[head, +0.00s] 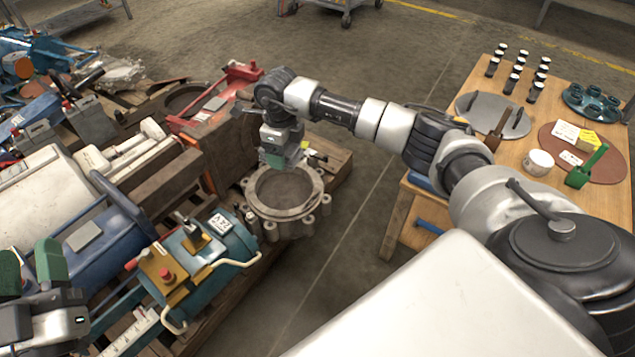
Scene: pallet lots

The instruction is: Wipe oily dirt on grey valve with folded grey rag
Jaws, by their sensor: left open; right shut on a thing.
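A grey, round, flanged casting with bolt lugs and an open centre, which I take for the grey valve (262,207), sits on the pallet near the middle of the head view. My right gripper (285,160) points down just over its far rim. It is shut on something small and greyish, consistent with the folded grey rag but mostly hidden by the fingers. I cannot tell whether it touches the valve. No oily dirt can be made out at this size. My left gripper (30,273), with green finger pads, is open and empty at the lower left edge.
A teal pump-like unit (205,268) with pale handles stands left of the valve. Other machine parts crowd the pallets at left. Bare floor lies between.

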